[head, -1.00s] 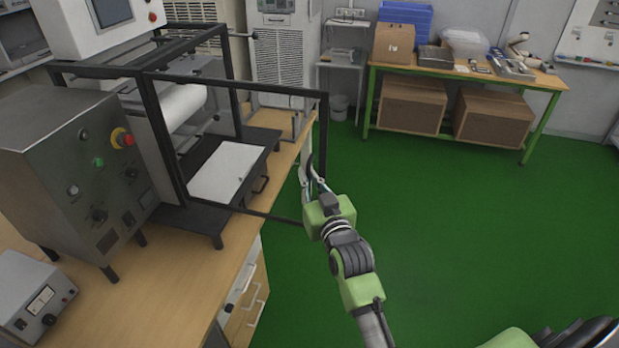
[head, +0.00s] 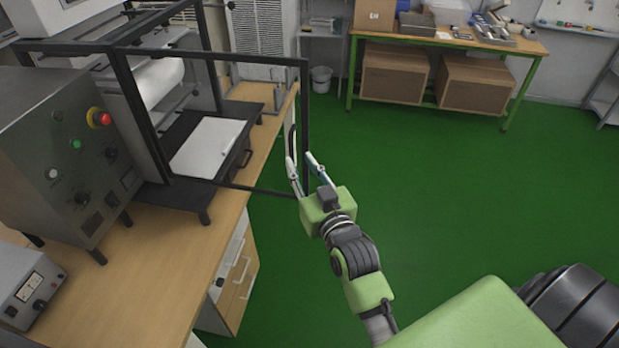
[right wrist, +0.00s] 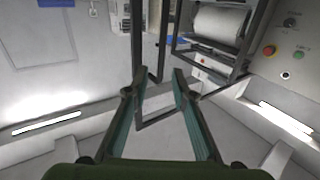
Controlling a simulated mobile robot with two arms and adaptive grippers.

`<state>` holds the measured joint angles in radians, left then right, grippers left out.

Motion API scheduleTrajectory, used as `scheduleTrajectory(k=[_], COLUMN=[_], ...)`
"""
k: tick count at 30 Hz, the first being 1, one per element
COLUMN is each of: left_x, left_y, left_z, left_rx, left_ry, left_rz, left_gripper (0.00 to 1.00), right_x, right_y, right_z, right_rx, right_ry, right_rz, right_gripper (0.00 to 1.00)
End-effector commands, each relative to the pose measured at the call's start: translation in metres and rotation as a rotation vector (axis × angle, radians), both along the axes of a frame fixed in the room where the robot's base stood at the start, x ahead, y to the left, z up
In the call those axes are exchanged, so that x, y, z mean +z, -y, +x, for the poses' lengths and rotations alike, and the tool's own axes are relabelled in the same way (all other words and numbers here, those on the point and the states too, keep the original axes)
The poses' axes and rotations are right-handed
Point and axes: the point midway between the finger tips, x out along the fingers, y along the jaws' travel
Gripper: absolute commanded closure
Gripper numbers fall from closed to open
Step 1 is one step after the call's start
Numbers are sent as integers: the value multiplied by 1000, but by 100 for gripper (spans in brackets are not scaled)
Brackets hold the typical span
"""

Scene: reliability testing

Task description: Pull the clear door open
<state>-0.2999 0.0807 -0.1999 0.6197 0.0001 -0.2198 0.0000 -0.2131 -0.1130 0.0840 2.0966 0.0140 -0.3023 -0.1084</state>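The clear door (head: 305,100) is a see-through panel in a black frame on the test machine. In the head view it stands swung out past the bench edge. My right gripper (head: 301,161) is at the door's lower free corner, beside a dark upright handle (head: 292,142). Its two fingers are spread apart and grip nothing. In the right wrist view the open right gripper (right wrist: 153,84) has the door frame (right wrist: 138,50) ahead and partly between its fingers; I cannot tell if they touch. My left gripper is not in view.
A steel control box (head: 60,150) with a red button stands left on the wooden bench (head: 160,260). A white plate (head: 207,147) lies inside the machine. A green-legged table (head: 440,42) stands at the back, with cardboard boxes beneath. The green floor right of the door is clear.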

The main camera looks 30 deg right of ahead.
Motion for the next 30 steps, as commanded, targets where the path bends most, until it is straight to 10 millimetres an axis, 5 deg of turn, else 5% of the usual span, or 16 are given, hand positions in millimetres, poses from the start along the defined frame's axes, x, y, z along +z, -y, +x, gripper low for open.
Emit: scheduleTrajectory(k=[9,21,23,24,26,30], left_x=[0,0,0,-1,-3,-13], left_y=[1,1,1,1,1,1], left_z=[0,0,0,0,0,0], left_rx=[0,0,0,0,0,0], left_ry=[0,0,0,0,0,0], left_rz=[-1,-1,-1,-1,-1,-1], left_gripper=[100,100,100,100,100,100], right_x=[0,1,0,-3,-16,-92], right_y=[-4,-5,-5,-6,-8,-23], right_z=[-44,-51,-50,-50,-48,-43], right_rx=[0,0,0,2,7,43], right_ry=[0,1,0,-4,-23,-138], right_rz=[-1,0,0,0,2,13], right_gripper=[76,76,87,97,100,100])
